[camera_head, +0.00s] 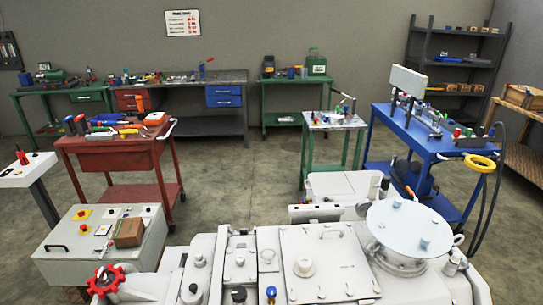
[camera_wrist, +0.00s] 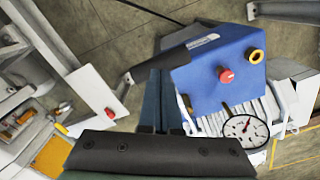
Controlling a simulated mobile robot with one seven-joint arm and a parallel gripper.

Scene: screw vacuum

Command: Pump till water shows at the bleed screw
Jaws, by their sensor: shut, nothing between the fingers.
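In the wrist view my gripper (camera_wrist: 160,75) shows as two dark fingers close together, shut and empty, beyond a black bar with screws. Beside the fingers, to the right, is a blue housing (camera_wrist: 205,78) with a red knob (camera_wrist: 226,76) and a yellow-ringed port (camera_wrist: 257,56). A round white dial gauge (camera_wrist: 245,132) sits below it, near white ribs. I cannot tell whether the fingers touch the housing. No bleed screw or water can be made out. My gripper does not show in the head view.
A pale machine (camera_head: 318,262) with a red handwheel (camera_head: 105,280) and a round plate (camera_head: 408,228) fills the head view's foreground. A grey control box (camera_head: 75,258) stands left.

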